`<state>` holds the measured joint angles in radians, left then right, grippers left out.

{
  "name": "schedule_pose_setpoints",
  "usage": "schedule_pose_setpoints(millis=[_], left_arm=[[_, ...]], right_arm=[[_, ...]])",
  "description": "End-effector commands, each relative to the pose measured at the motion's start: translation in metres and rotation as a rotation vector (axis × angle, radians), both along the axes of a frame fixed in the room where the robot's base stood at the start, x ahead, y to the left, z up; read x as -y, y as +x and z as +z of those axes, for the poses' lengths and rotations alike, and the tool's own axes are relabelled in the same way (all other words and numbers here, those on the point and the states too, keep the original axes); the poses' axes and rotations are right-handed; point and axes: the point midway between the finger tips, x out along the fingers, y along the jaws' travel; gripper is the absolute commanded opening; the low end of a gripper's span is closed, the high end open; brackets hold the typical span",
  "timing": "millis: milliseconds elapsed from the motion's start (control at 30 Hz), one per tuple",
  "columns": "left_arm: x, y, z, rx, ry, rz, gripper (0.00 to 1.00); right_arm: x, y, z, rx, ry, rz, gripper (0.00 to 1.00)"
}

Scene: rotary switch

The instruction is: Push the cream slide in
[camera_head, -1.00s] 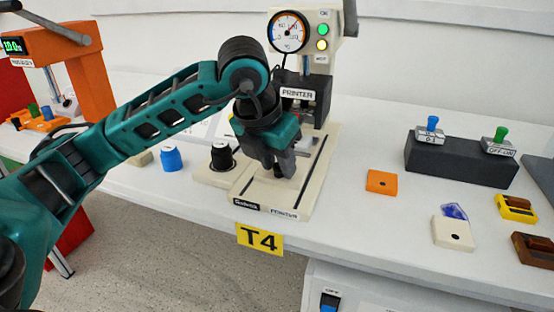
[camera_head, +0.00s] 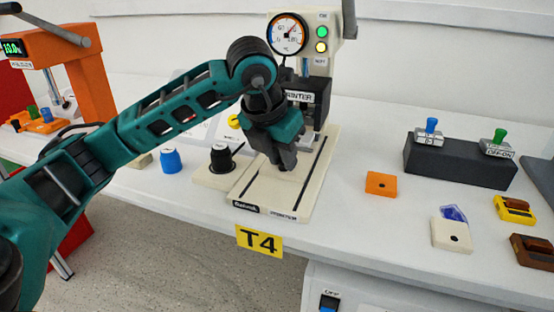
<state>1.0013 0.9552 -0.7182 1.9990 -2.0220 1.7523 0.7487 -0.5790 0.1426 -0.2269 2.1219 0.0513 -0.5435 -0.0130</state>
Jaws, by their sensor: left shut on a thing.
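The cream slide (camera_head: 272,190) is the flat plate with dark grooves at the foot of the cream printer (camera_head: 322,45). It lies on the white table and runs back under the printer's dark head (camera_head: 303,92). My left gripper (camera_head: 285,166) points down over the rear half of the slide, in front of the printer head. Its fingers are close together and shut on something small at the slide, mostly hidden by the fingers. My right gripper is not in view.
A black knob (camera_head: 221,158) on a cream base stands just left of the slide, with a blue knob (camera_head: 171,160) beyond it. An orange block (camera_head: 381,183) lies to the right. A dark switch box (camera_head: 460,165) stands farther right. The table front carries a yellow T4 label (camera_head: 259,240).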

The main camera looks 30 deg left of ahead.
Motion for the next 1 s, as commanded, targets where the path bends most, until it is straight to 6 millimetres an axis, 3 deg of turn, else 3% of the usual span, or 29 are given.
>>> schedule_pose_setpoints(millis=[133, 433, 467, 700, 1000], left_arm=[[-0.003, 0.014, 0.001, 0.002, 0.0, 0.001, 0.0], [-0.004, 0.017, 0.002, 0.009, 0.0, 0.002, 0.0], [-0.004, 0.017, 0.002, 0.01, 0.0, 0.004, 0.26], [-0.004, 0.016, 0.001, 0.005, 0.0, 0.001, 0.49], [-0.004, 0.014, 0.004, 0.002, 0.001, 0.0, 0.5]], right_arm=[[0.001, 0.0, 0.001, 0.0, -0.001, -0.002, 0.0], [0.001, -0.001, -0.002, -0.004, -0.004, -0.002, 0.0], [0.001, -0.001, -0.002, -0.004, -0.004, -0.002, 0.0], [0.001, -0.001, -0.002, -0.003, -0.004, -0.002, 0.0], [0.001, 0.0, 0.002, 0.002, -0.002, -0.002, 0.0]])
